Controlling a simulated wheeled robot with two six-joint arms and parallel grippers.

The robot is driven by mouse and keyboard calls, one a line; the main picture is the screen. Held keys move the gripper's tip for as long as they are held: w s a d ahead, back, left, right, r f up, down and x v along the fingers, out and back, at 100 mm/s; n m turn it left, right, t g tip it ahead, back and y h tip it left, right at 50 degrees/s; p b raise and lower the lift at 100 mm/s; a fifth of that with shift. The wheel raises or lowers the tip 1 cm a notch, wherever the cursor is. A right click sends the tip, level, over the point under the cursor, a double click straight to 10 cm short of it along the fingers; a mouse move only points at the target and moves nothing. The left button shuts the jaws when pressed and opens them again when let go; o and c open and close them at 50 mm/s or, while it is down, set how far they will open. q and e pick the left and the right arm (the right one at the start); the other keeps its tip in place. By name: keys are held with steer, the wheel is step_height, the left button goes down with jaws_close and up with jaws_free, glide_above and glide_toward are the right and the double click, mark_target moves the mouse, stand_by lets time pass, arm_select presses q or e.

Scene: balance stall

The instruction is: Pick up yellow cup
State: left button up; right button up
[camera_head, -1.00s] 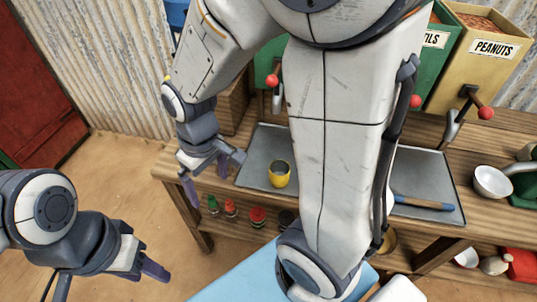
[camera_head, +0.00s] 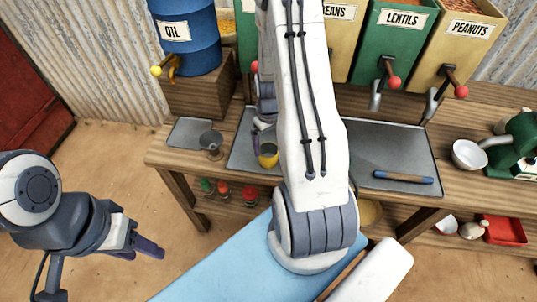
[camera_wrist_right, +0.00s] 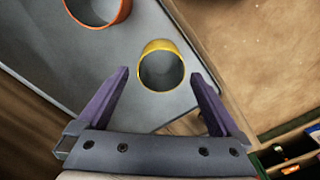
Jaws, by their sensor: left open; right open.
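The yellow cup (camera_head: 268,158) stands upright on a grey metal tray (camera_head: 241,152) on the wooden counter, partly covered by my right arm in the head view. In the right wrist view, the yellow cup (camera_wrist_right: 162,87) shows its open, dark inside between the purple fingertips of my right gripper (camera_wrist_right: 160,77). That gripper is open, with a gap visible on each side of the cup. In the head view my right gripper is mostly hidden behind my arm. My left gripper (camera_head: 148,247) is open and empty, over the floor left of the counter.
An orange-rimmed cup (camera_wrist_right: 97,12) is on the same tray. A blue oil barrel (camera_head: 188,45) and bins with red-knobbed levers line the back. A blue-handled tool (camera_head: 403,177) lies on another tray (camera_head: 385,145).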

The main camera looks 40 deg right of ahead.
mark_target(269, 150)
steer(key=shift+a+f+p, duration=0.1)
steer(key=shift+f+p, duration=0.6)
steer(key=shift+f, duration=1.85)
steer(key=c, duration=1.2)
